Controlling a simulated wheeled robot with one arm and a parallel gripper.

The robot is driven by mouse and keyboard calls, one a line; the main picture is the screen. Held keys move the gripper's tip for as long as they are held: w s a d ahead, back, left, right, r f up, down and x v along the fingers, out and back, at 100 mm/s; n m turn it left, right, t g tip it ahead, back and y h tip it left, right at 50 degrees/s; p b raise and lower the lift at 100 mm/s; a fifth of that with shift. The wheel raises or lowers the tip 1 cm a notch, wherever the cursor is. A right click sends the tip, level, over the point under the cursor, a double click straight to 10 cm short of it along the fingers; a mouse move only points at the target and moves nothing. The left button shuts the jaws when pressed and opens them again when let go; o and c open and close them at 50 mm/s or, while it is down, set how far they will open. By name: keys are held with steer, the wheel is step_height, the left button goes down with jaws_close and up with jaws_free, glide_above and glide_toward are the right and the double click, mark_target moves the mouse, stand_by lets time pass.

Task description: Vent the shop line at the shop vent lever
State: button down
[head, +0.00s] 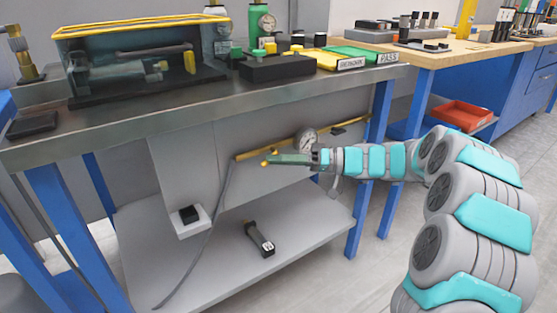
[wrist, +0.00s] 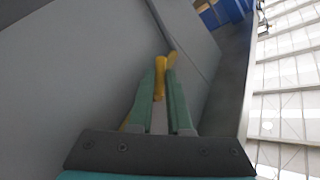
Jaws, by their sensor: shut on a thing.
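The shop vent lever (head: 266,163) is a small yellow handle on the brass pipe under the bench, left of a round gauge (head: 307,138). My gripper (head: 274,159) reaches in from the right with green fingers. In the wrist view, my gripper (wrist: 162,80) is shut on the yellow lever (wrist: 160,64), which shows between the fingertips. A second yellow piece shows just beside the right fingertip. The fingers hide part of the lever and its valve.
The bench top (head: 230,92) overhangs my gripper, with a grey panel behind. A grey hose (head: 222,205) hangs from the pipe's left end. A lower shelf (head: 310,222) holds a dark handheld device (head: 259,238). A blue leg (head: 370,190) stands near my arm.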

steer(key=shift+f+b, duration=0.15)
steer(key=shift+b, duration=0.2)
steer(key=m+y+b, duration=0.1)
steer(key=m+t+y+b, duration=0.1)
steer(key=y+b, duration=0.1)
steer(key=m+y+b, duration=0.1)
steer(key=m, duration=0.1)
steer(key=shift+s+a+r+t, duration=0.2)
steer(key=shift+a+r+t, duration=0.1)
steer(key=shift+t, duration=0.1)
steer(key=shift+m+y, duration=0.3)
steer(key=c, duration=0.9)
jaws_free()
steer(key=shift+o, duration=0.2)
steer(key=shift+d, duration=0.15)
